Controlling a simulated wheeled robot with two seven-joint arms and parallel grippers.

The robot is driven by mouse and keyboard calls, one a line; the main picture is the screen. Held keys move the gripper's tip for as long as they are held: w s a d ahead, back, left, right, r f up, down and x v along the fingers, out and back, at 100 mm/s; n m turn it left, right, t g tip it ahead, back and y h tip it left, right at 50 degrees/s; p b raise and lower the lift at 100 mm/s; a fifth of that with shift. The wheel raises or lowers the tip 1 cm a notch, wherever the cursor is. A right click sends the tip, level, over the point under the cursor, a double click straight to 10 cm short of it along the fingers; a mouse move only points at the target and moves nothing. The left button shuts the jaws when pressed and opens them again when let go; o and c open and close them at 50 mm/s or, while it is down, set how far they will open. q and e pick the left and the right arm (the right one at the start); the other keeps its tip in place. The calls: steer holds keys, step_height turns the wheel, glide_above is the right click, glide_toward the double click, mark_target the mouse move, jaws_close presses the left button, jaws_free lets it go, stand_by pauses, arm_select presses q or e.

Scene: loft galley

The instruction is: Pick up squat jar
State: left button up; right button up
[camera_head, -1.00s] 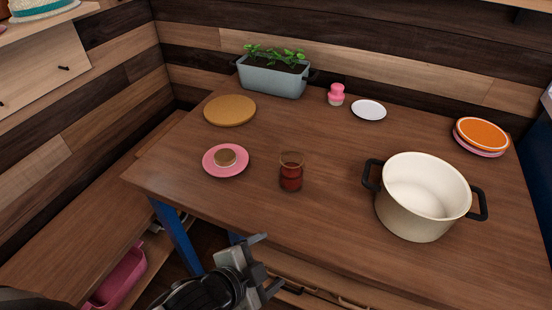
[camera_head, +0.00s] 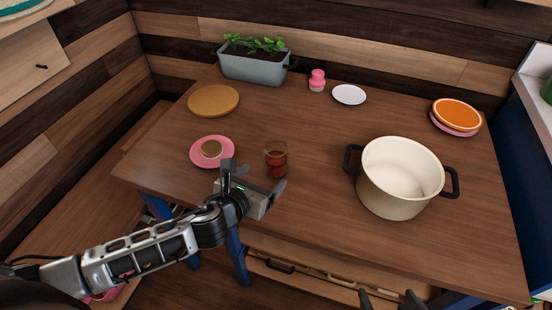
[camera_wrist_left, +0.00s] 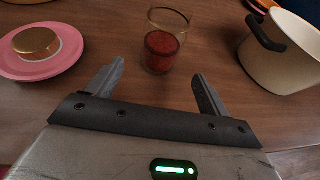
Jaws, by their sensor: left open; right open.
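A short clear glass jar with red contents (camera_head: 276,160) stands upright near the table's front edge; it also shows in the left wrist view (camera_wrist_left: 164,45). A low round brown-topped piece (camera_head: 211,149) sits on a pink plate (camera_head: 228,162) to its left. I cannot tell for sure which is the squat jar. My left gripper (camera_head: 254,180) is open and empty at the front edge, its fingers pointing at the glass jar; in the left wrist view the jar is just beyond the fingertips, not between them. My right gripper (camera_head: 390,299) is open, only its fingertips in view.
A cream pot (camera_head: 398,180) with black handles stands right of the glass jar. Behind are a round tan board (camera_head: 213,100), a grey planter (camera_head: 252,68), a small pink container (camera_head: 317,80), a white plate (camera_head: 349,94) and an orange plate (camera_head: 457,112). The table's middle is clear.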

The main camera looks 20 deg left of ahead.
mark_target(270, 169)
arm_select(q)
steer(key=x, duration=0.4)
steer(key=b+x, duration=0.1)
steer(key=x, duration=0.3)
steer(key=shift+w+f, duration=0.2)
steer(key=shift+f, duration=0.15)
arm_select(e)
steer(key=shift+s+a+f, duration=0.15)
steer(key=shift+a, duration=0.05)
arm_select(q)
steer(key=c, duration=1.3)
steer(key=shift+r, duration=0.45)
step_height(270, 169, up, 3)
steer(key=shift+w+f+p, duration=0.1)
steer(key=shift+f+p, duration=0.1)
steer(key=shift+p, duration=0.4)
steer(key=s+r, duration=0.1)
steer(key=r, duration=0.1)
steer(key=s+r+p, duration=0.1)
steer(key=s, duration=0.1)
steer(key=s+r, duration=0.1)
steer(key=r, duration=0.1)
steer(key=shift+s+a+r+p, duration=0.3)
steer(key=shift+s+a+p, duration=0.05)
steer(key=shift+s+p, duration=0.05)
steer(key=v, duration=1)
steer(key=shift+d+r, duration=0.15)
arm_select(e)
steer(key=shift+d+r, duration=0.25)
steer(key=shift+r, duration=0.3)
